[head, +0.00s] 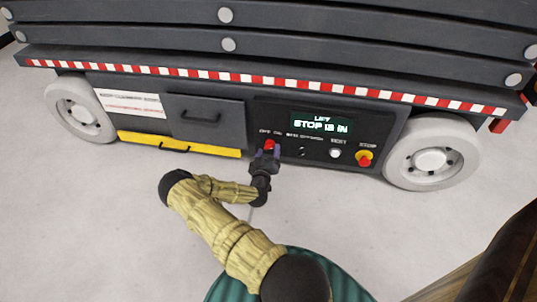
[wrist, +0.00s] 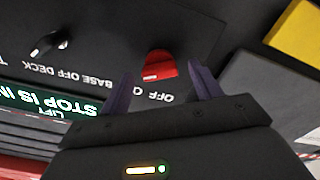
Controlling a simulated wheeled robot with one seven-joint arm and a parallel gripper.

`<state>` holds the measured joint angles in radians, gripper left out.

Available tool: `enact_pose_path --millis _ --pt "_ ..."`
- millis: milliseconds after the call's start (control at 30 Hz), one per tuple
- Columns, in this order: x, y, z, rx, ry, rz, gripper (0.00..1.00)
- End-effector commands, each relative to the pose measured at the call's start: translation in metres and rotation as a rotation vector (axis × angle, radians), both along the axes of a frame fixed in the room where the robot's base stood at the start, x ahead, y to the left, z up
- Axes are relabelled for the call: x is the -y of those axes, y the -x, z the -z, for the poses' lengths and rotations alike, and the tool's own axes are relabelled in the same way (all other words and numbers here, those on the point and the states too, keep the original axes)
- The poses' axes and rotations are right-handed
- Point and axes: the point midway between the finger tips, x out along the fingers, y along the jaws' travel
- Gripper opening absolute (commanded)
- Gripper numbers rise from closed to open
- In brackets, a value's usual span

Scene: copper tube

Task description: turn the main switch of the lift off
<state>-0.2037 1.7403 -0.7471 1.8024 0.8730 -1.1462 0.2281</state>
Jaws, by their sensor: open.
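The main switch is a red rotary knob (wrist: 159,62) on the lift's dark control panel (head: 318,158), below OFF and ON labels. In the upside-down wrist view, its white mark sits at the lower left of the knob, towards the label beside the left finger rather than OFF. That other label is partly hidden. In the head view the knob (head: 269,145) shows just above my gripper (head: 266,154). My gripper (wrist: 161,84) is open, with its purple fingers on either side of the knob's near edge. I cannot tell whether they touch it.
The display (head: 320,123) reads LIFT, STOP IS IN. Right of the knob are a BASE OFF DECK selector (head: 302,152), a white reset button (head: 335,153) and a red stop button (head: 364,160) on yellow. A handled drawer (head: 205,120) and yellow bar (head: 180,145) lie left.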

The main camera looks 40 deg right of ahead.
Motion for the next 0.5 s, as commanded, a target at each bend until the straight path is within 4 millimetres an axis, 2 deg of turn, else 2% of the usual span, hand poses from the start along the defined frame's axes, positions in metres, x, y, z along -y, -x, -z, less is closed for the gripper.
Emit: enact_pose_path --millis 133,400,500 --pt "0.0081 -0.0067 0.0007 0.001 0.001 -0.001 0.64" --pt "0.0088 -0.0073 -0.0005 -0.001 0.001 0.000 0.64" --pt "0.0086 -0.0073 -0.0005 -0.001 0.001 0.000 0.44"
